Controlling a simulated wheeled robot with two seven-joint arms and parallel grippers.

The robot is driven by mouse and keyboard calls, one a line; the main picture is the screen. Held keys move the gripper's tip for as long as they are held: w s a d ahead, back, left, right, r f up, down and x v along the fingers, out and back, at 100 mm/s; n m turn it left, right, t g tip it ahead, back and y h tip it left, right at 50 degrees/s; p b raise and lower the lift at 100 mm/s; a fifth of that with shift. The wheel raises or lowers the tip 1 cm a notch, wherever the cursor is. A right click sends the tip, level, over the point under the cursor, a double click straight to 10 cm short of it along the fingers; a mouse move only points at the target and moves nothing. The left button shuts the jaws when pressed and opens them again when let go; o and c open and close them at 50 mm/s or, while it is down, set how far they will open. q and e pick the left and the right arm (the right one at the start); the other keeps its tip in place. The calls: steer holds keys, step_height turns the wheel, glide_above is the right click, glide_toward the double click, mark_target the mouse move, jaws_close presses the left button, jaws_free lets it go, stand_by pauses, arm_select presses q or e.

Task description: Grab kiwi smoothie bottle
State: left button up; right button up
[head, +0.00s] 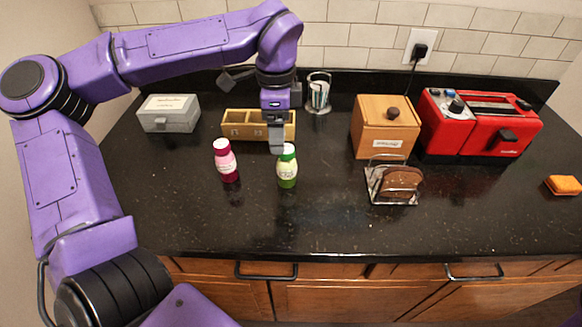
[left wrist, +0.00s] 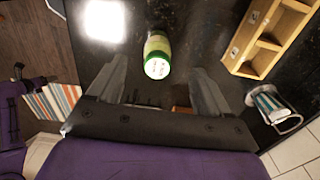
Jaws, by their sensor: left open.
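My left gripper (head: 275,138) points down just behind and above the bottle in the head view. Its two fingers (left wrist: 156,90) are spread with nothing held between them. I cannot tell from the views whether a finger touches the cap. My right gripper is not in view.
A pink bottle (head: 226,163) stands left of the green one. A wooden divided box (head: 240,131) and a glass holder (head: 318,95) are behind. A toast rack (head: 393,184), wooden box (head: 385,128) and red toaster (head: 478,124) are right. The front counter is clear.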

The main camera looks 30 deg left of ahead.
mark_target(285, 158)
arm_select(q)
steer(key=f, duration=0.2)
steer(key=f+p, duration=0.1)
steer(key=f, duration=0.2)
steer(key=d+f+p, duration=0.1)
steer(key=f, duration=0.1)
steer(key=shift+w+d+f, duration=0.1)
steer(key=shift+w+f, duration=0.15)
steer(key=shift+f, duration=0.1)
steer(key=shift+w+f, duration=0.1)
steer(key=shift+f, duration=0.3)
steer(key=c, duration=1.2)
